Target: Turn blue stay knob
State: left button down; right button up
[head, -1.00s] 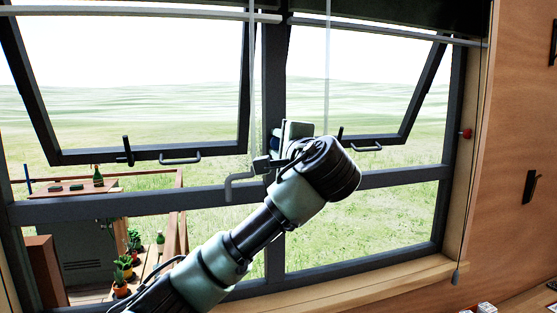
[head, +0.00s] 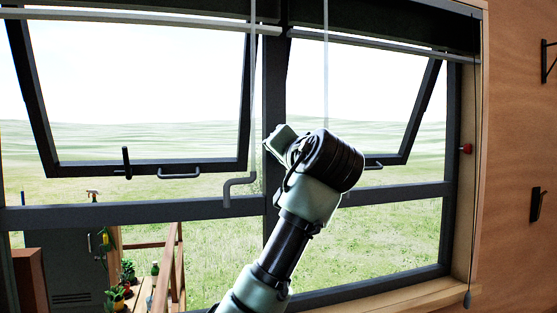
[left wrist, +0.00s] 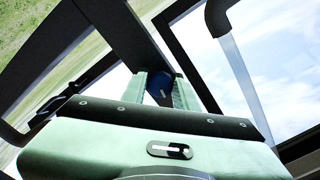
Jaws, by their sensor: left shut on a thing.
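The blue stay knob (left wrist: 158,86) shows in the left wrist view, close to the dark window frame. The two green fingers of my left gripper (left wrist: 160,90) stand on either side of it, shut on it. In the head view my left gripper (head: 280,139) is raised in front of the central window post (head: 274,90), with its body tilted. There the fingertips and the blue knob are hidden behind my wrist. My right gripper is in neither view.
Two window sashes, left (head: 150,168) and right (head: 425,105), are tilted open, with handles along their lower edges. A bent grey rod (head: 239,182) hangs left of my gripper. A red knob (head: 466,148) sits on the right frame. A wooden wall (head: 520,100) stands at right.

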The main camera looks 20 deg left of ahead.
pick_arm(q)
jog(key=shift+f+n, duration=0.15)
jog(key=shift+n, duration=0.85)
jog(key=shift+b, duration=0.3)
jog(key=c, duration=1.1)
grip_release()
jog(key=b+v, duration=0.3)
jog(key=v, duration=0.4)
jog(key=shift+s+d, duration=0.25)
jog(key=shift+s, duration=0.05)
